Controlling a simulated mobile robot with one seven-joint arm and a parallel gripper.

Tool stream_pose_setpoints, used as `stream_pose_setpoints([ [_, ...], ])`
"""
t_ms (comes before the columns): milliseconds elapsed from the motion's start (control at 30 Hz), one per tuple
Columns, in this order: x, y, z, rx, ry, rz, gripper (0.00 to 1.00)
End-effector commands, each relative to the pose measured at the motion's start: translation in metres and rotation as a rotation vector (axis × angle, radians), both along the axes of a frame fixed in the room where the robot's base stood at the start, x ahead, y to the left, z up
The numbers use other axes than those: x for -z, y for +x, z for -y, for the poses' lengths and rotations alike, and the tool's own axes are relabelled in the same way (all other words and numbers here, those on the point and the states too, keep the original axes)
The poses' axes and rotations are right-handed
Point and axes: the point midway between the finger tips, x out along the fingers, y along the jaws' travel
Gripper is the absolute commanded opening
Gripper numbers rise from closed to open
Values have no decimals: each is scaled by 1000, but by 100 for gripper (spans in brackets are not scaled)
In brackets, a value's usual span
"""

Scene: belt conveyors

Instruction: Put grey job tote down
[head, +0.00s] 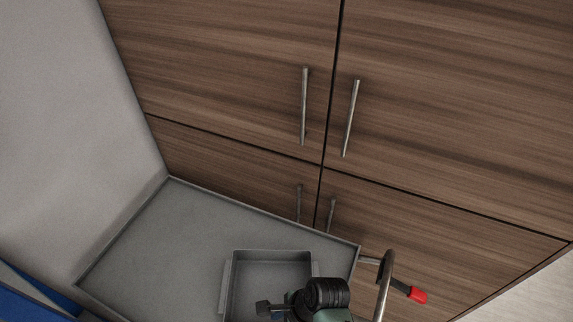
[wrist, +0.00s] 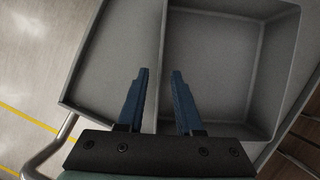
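The grey job tote (head: 272,256) is an open, empty box with a flange on each side. It sits level on the grey tray top of a cart (head: 165,235), near the tray's right edge. In the wrist view the tote (wrist: 282,70) fills the upper right, with the bare cart top (wrist: 120,60) to its left. My gripper (wrist: 160,72) has two blue fingers spread apart, one on each side of the tote's near wall, with gaps visible beside the wall.
Wooden cabinets (head: 430,110) with metal bar handles stand behind the cart. A plain grey wall (head: 70,110) is at the left. The cart has a metal push handle (head: 386,285) and a red-tipped lever (head: 417,296) at the right. The tray's left part is clear.

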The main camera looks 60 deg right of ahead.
Motion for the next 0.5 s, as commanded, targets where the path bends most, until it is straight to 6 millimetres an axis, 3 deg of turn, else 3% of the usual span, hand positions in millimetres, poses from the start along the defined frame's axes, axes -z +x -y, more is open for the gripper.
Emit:
stream_pose_setpoints([
  [233, -41, -15, 8, 2, -1, 2, 35],
  [500, -56, -21, 10, 1, 2, 0, 35],
])
